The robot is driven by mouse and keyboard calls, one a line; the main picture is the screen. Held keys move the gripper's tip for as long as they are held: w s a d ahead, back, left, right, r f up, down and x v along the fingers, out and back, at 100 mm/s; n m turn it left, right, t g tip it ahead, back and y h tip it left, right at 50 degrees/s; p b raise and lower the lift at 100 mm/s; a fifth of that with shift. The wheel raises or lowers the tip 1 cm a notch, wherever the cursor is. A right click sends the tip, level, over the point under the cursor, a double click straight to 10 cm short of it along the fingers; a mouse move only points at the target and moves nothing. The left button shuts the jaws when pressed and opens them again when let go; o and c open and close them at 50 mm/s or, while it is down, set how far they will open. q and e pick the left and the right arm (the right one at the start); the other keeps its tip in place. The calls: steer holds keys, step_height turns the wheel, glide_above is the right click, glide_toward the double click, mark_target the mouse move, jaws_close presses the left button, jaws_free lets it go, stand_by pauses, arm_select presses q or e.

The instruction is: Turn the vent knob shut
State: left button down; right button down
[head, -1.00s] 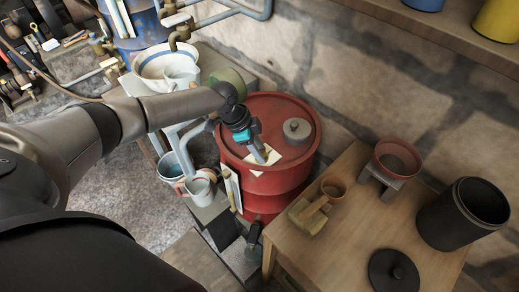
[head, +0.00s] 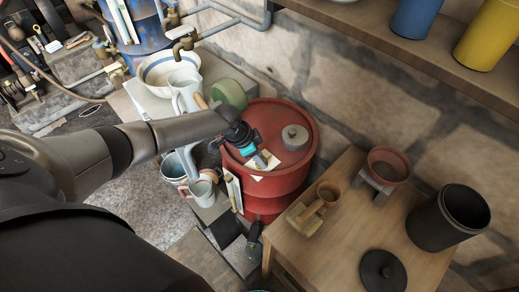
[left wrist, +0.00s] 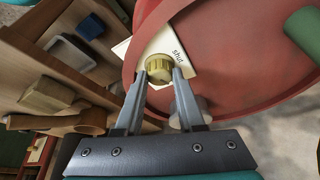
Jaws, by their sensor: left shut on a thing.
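The red drum (head: 265,198) stands beside the table, with a pale card on its top. In the left wrist view the card (left wrist: 190,52) carries the word "shut". The vent knob (left wrist: 159,66) is brass-coloured, round and ridged, and sits over the card. My left gripper (left wrist: 159,74) is shut on the knob, one finger on each side. In the head view my left gripper (head: 262,161) reaches down onto the drum's top and hides most of the knob. Which way the knob points is not clear. My right gripper is not in view.
A grey round cap (head: 295,137) sits on the drum's top near the gripper. A wooden table (head: 330,243) stands at the right with a black canister (head: 440,222). A white pitcher (head: 184,92) and a green round object (head: 229,93) stand close behind my left arm.

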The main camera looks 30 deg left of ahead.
arm_select(q)
steer(key=n+y+p, duration=0.1)
steer(key=n+p, duration=0.1)
steer(key=p, duration=0.1)
steer(key=n+t+p, duration=0.1)
steer(key=n+p, duration=0.2)
steer(key=shift+s+d+r+n+y, duration=0.2)
steer(key=shift+n+y, duration=0.1)
steer(key=shift+y, duration=0.1)
steer(key=shift+d+n+y+p, duration=0.1)
steer(key=shift+n+y+p, duration=0.2)
steer(key=shift+n+p, duration=0.6)
steer(key=shift+f+n+y+p, duration=0.1)
steer(key=shift+n+y+p, duration=0.3)
steer(key=shift+n, duration=0.5)
steer(key=shift+w+d+n+y+p, duration=0.1)
steer(key=shift+n+y+p, duration=0.25)
steer(key=shift+n, duration=0.45)
steer(key=shift+f+n+y, duration=0.1)
steer(key=shift+n+y, duration=0.35)
steer(key=shift+n, duration=1.05)
steer(key=c, duration=0.5)
jaws_free()
